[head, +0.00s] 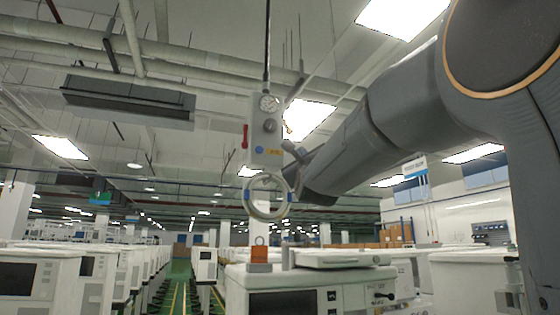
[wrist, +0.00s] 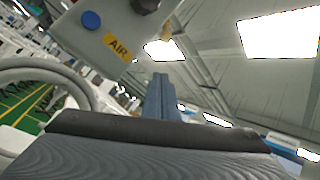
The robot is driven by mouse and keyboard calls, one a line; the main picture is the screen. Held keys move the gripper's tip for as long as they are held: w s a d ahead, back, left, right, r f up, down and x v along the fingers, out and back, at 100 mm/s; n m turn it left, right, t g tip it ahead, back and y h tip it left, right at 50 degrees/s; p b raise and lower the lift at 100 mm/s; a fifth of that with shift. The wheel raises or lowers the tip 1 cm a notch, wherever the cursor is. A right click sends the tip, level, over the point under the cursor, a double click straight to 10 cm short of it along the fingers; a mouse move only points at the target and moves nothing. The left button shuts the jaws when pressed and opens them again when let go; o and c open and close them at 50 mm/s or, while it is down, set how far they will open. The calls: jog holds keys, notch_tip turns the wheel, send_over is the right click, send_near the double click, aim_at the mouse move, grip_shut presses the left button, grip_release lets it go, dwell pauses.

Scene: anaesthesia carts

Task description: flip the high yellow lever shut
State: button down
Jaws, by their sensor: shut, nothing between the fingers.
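A pale grey box (head: 266,128) hangs from the ceiling on a dark line. It has a round gauge, a dark knob, a blue button and a yellow label reading AIR. A red lever (head: 245,136) stands upright at its left side. In the wrist view a small yellowish piece (wrist: 167,34) shows just past the box's (wrist: 105,30) right edge; I cannot tell if it is the yellow lever.
A looped pale hose (head: 250,206) hangs under the box, close to my arm. Below stands a white cart (head: 310,277) with an orange block (head: 259,254) on top. Rows of white carts fill the floor.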

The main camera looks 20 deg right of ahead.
aim_at(286, 127)
jog(key=p+x, duration=0.3)
jog(key=x, duration=0.4)
jog(key=s+a+p, duration=0.1)
jog(key=s+a+r+p, duration=0.1)
jog(key=a, duration=0.1)
jog(key=shift+s, duration=0.35)
